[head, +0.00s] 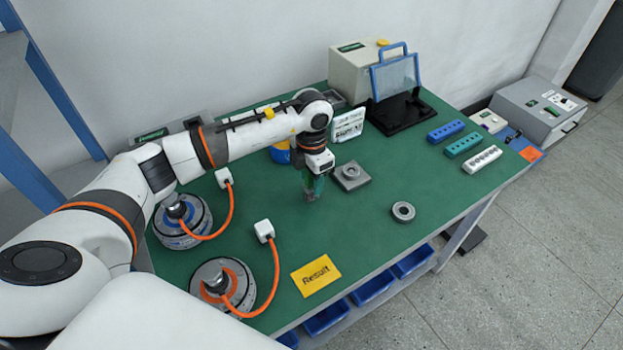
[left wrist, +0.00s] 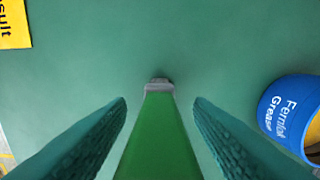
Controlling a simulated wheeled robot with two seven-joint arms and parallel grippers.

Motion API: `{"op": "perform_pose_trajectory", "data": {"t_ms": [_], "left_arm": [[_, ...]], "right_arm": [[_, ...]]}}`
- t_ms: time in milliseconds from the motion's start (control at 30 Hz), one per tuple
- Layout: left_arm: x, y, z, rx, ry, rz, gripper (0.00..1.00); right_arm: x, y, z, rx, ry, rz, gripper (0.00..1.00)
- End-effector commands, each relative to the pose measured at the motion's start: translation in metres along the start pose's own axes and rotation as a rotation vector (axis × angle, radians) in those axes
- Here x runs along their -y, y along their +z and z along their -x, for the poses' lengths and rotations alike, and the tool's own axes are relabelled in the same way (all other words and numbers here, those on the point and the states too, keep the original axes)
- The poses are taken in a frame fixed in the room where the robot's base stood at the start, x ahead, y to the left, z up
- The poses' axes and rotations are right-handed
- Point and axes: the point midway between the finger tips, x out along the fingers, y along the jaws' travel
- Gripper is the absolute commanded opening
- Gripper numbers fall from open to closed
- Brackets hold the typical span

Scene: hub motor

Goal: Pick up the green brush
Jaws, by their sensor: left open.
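The green brush (left wrist: 158,140) shows in the left wrist view as a long green handle with a pale grey end at the top. It lies between the two fingers of my left gripper (left wrist: 160,102), with a clear gap on each side. The fingers are open and do not touch the handle. In the head view my left gripper (head: 312,190) points down over the middle of the green table, and the brush is mostly hidden there by the fingers. My right gripper is in neither view.
A blue grease can (left wrist: 288,112) stands close to the right. A yellow Result card (head: 315,275) lies at the front. A grey square block (head: 350,176) and a grey ring (head: 403,212) are right of the gripper. Two hub motors (head: 222,285) with orange cables sit left.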

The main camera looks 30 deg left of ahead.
Motion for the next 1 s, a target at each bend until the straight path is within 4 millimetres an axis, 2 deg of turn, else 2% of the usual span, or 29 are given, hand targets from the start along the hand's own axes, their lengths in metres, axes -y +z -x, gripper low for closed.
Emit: {"op": "perform_pose_trajectory", "data": {"t_ms": [233,500,800,867,1000], "left_arm": [[0.000,0.000,-0.002,-0.001,0.000,-0.001,0.47],[0.000,0.000,-0.002,-0.001,0.000,0.000,0.03],[0.000,-0.001,0.001,-0.003,-0.001,0.000,0.03],[0.001,-0.001,0.006,-0.004,-0.002,0.001,0.03],[0.001,-0.002,0.031,-0.007,-0.003,-0.001,0.03]], "right_arm": [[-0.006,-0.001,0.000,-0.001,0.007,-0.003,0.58],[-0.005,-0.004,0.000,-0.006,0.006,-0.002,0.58],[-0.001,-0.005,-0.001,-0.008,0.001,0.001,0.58],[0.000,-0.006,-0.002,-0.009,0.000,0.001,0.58],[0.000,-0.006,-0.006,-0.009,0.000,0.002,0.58]]}}
